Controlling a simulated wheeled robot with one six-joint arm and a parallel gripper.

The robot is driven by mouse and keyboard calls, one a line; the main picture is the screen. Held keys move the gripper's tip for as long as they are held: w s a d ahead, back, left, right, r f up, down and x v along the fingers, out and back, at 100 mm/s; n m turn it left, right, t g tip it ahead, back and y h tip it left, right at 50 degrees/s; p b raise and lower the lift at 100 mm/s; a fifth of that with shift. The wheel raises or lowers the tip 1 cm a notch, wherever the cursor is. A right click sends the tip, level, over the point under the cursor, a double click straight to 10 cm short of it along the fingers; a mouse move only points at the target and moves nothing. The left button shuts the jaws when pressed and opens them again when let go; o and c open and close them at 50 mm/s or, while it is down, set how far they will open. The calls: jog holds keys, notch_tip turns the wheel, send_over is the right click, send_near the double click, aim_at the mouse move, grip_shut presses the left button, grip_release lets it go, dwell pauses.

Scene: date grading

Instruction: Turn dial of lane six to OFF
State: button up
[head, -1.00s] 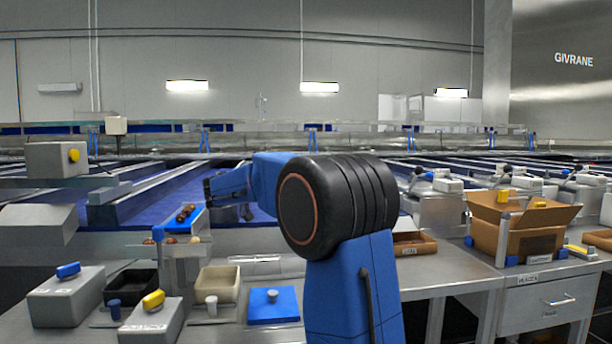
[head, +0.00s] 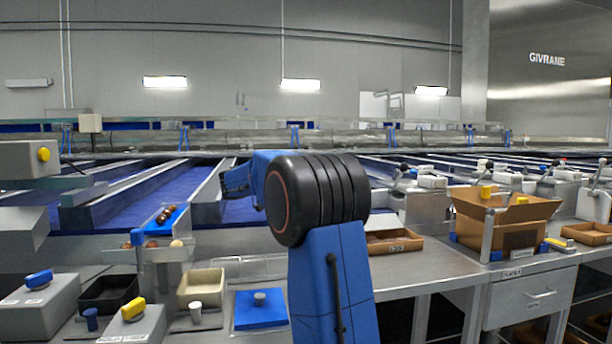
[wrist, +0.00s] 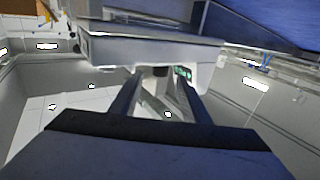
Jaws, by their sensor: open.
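My gripper (wrist: 157,88) is open in the wrist view, with two dark fingers pointing at a grey box (wrist: 150,47). A small dark part and a green lit display (wrist: 183,72) show on the box near the fingertips. I cannot tell whether that dark part is a dial, or whether the fingers touch it. In the head view, my blue wrist is left of the black arm joint, over the blue lanes; the fingers are too small to read. I cannot tell which dial is lane six's.
An open cardboard box (head: 500,222) and a shallow brown tray (head: 393,242) stand on the bench at right. At front left are a box with a yellow dial (head: 132,310), a cream bin (head: 202,288) and a blue pad (head: 260,310).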

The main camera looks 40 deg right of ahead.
jog(key=shift+w+d, duration=0.15)
jog(key=shift+d, duration=2.75)
jog(key=c, duration=1.1)
